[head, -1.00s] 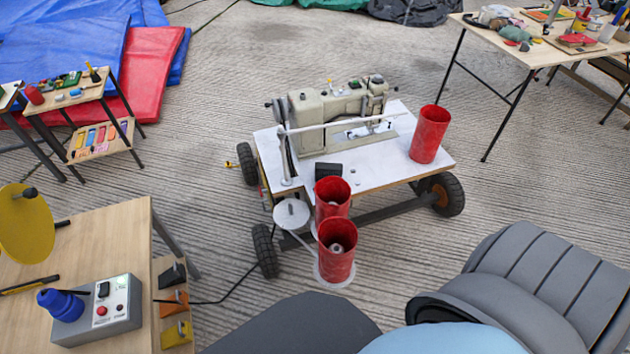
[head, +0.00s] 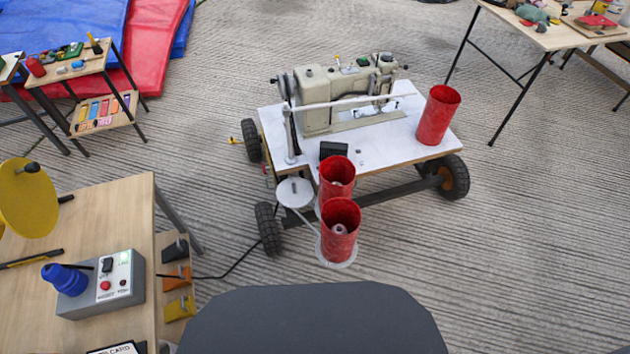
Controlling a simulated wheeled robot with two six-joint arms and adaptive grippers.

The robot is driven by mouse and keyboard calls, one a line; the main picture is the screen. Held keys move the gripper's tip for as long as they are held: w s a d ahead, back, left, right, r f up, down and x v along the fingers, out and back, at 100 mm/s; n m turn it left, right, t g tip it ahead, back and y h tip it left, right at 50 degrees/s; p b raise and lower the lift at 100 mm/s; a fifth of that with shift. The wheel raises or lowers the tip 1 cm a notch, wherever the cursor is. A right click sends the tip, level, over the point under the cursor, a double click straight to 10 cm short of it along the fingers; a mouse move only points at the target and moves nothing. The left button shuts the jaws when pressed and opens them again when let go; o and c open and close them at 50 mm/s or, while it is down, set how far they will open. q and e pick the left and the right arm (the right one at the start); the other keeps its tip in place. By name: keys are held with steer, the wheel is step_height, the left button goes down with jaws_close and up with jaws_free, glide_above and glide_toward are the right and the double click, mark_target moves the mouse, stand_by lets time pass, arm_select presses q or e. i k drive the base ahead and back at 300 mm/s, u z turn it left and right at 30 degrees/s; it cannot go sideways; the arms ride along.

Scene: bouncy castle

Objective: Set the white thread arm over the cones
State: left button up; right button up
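The white thread arm (head: 345,103) is a thin bar on an upright post at the left of the wheeled sewing table (head: 385,148). It reaches right, in front of the beige sewing machine (head: 318,95). Two red cones (head: 338,222), cylinder-like with open tops, stand close together at the table's front, low on round white holders. A third red cone (head: 436,118) stands on the tabletop's right end. The arm's bar points toward this third cone and is not above the front pair. Neither of my grippers is in view.
A wooden bench (head: 100,225) with a grey control box (head: 100,285) stands at the left, a cable running from it toward the cart. Another table (head: 560,35) is at the top right. The concrete floor right of the cart is clear.

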mark_target(285, 113)
steer(key=z, duration=2.25)
steer(key=i, duration=1.45)
steer(key=u, duration=3.35)
steer(key=i, duration=0.5)
steer(key=u, duration=0.05)
